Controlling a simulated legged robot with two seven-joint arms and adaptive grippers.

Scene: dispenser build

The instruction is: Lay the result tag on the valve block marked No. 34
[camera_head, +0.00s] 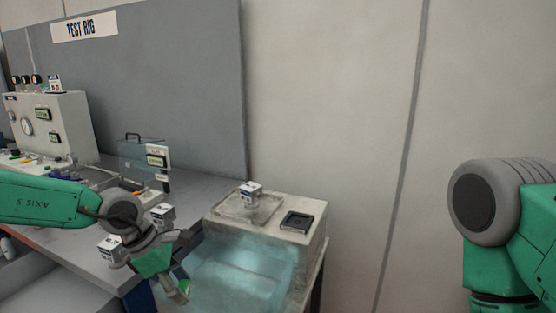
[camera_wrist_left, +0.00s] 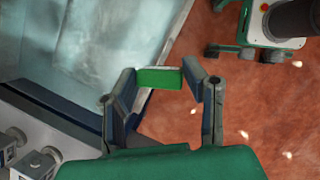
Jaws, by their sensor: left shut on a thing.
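My left gripper (camera_head: 180,288) is shut on a small flat green tag (camera_wrist_left: 159,78). In the left wrist view the tag sits between the two fingertips. The gripper hangs in front of the bench, beside the water tank. Small pale valve blocks with dark markings stand upright: one (camera_head: 250,192) on the tank's top ledge, one (camera_head: 162,215) on the bench behind my left wrist, and one (camera_head: 112,250) near the bench's front edge. Two blocks show at the lower left of the left wrist view (camera_wrist_left: 42,160). Their numbers are too small to read. My right gripper is out of view.
The tank (camera_head: 314,250) has a glassy, bluish front and a dark square device (camera_head: 297,222) on top. A test rig with gauges (camera_head: 62,125) stands at the back left. A sign on a post (camera_head: 157,158) and a clear case (camera_head: 133,148) stand behind my wrist.

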